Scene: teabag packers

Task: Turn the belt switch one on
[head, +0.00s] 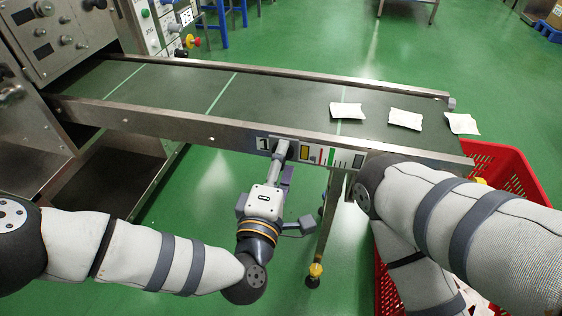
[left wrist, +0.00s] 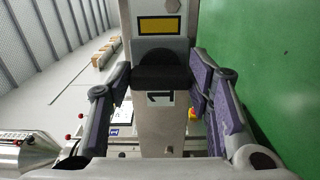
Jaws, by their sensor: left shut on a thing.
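Belt switch one is a black knob (left wrist: 160,70) on the steel side rail of the conveyor, next to a label with the number 1 (head: 263,144). In the left wrist view the knob sits between my two purple-padded fingers, with a yellow label behind it. My right gripper is out of view; only the right arm shows at lower right.
The conveyor belt (head: 180,92) carries white packets (head: 347,110) near its right end. A red crate (head: 507,165) stands below that end. A control panel with buttons (head: 165,25) is at the back. A conveyor leg (head: 328,220) stands right of my left gripper.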

